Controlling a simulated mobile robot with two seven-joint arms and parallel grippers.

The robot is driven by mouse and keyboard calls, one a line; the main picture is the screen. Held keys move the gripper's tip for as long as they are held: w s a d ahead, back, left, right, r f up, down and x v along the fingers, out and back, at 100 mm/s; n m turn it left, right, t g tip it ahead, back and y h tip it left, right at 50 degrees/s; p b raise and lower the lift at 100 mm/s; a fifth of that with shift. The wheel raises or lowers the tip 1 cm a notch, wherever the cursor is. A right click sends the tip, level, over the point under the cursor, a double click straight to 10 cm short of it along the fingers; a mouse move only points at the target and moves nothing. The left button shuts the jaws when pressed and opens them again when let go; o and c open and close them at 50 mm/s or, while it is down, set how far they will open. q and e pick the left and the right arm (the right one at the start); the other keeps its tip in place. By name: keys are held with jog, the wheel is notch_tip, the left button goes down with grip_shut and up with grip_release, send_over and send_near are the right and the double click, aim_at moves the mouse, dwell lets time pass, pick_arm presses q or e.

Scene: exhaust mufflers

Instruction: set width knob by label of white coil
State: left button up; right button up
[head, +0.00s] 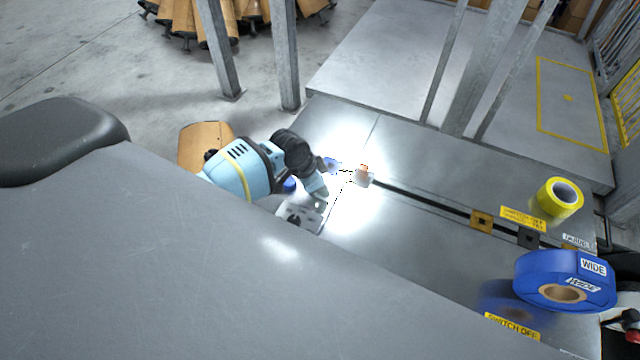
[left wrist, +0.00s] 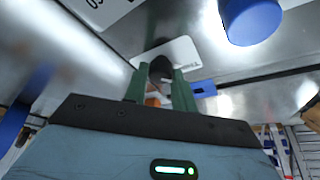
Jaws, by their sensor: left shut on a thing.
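My left gripper (head: 318,200) reaches down to a pale plate (head: 303,217) on the grey metal table in the head view. In the left wrist view its two green fingers (left wrist: 161,88) are shut on a dark knob (left wrist: 161,67), which stands on a white label plate (left wrist: 184,50). The plate's lettering is upside down and partly hidden, so I cannot read the knob's setting. A blue coil (head: 533,280) with white WIDE labels (head: 593,267) lies at the right of the head view. I see no white coil. My right gripper is not in view.
A yellow tape roll (head: 567,192) lies behind the blue coil. Yellow SWITCH OFF labels (head: 512,326) are near it. A dark slot (head: 425,199) crosses the table. A blue cylinder (left wrist: 250,20) stands close to my left fingers. Metal posts (head: 284,60) rise at the back.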

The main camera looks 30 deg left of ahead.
pick_arm(q)
jog(key=o, duration=1)
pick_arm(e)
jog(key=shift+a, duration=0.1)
pick_arm(q)
jog(key=shift+r, duration=0.15)
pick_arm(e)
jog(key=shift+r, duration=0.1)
pick_arm(q)
jog(key=shift+p+v, duration=0.6)
jog(key=shift+v, duration=3.2)
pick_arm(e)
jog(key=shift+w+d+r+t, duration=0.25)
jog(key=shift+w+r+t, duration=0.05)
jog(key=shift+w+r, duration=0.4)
pick_arm(q)
jog(key=shift+a, duration=0.1)
